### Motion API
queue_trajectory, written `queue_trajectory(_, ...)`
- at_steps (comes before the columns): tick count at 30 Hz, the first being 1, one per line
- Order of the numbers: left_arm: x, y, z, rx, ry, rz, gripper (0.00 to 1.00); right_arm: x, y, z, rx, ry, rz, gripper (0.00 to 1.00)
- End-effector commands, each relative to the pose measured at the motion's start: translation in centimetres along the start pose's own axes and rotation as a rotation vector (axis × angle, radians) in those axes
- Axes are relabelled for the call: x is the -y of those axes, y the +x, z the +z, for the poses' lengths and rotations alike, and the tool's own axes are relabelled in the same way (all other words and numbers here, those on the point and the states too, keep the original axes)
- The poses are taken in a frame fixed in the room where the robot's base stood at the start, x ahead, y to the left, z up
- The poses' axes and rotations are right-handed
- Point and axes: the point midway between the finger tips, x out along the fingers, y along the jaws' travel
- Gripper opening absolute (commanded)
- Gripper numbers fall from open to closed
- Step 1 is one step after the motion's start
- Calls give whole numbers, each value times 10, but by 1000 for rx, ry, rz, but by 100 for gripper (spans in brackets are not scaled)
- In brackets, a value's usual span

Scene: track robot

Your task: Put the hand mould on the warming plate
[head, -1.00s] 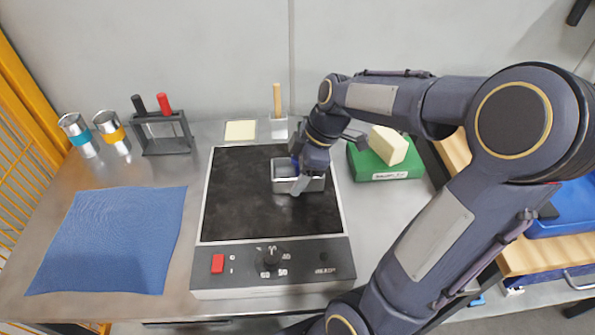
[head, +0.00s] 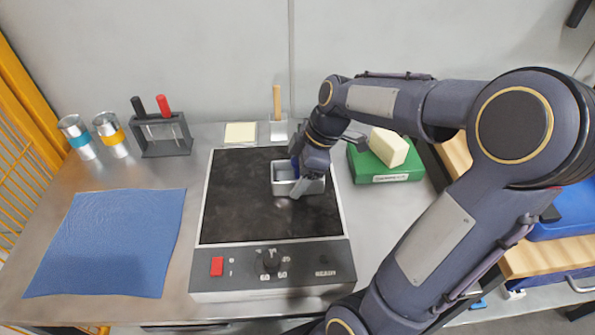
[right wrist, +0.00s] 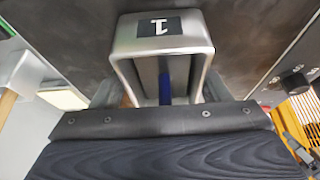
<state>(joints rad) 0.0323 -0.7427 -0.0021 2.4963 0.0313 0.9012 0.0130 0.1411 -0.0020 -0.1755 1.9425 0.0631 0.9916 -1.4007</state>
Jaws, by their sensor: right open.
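The hand mould, a small silver open box (head: 284,189), sits on the dark top of the warming plate (head: 240,215), right of its middle and towards the back. In the right wrist view the mould (right wrist: 162,42) is close up, with a label marked 1. My right gripper (head: 299,178) is open at the mould's right part, with one finger at its near side. The arm hides part of the mould, and I cannot tell whether the fingers touch it. My left gripper is not in view.
A blue cloth (head: 108,242) lies left of the plate. Two cans (head: 110,134) and a tool rack (head: 162,138) stand at the back left. A green block (head: 385,173) bearing a cream block (head: 389,147) is right of the plate. The plate's left part is clear.

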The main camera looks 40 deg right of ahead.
Motion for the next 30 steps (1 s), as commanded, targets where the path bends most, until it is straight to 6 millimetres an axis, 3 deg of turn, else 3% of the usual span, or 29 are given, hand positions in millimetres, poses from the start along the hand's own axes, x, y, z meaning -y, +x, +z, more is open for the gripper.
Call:
queue_trajectory(1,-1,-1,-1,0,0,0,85,8,5,2,9,-1,-31,82)
queue_trajectory(5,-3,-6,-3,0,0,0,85,7,-8,0,7,-1,-26,82)
queue_trajectory(15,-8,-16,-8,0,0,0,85,3,-84,-2,4,-1,-14,82)
queue_trajectory(21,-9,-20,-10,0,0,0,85,2,-113,-2,4,-1,-15,82)
queue_trajectory(26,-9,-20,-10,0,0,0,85,8,-121,-3,-1,25,-9,82)
queue_trajectory(30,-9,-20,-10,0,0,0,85,35,-116,-10,-32,181,22,82)
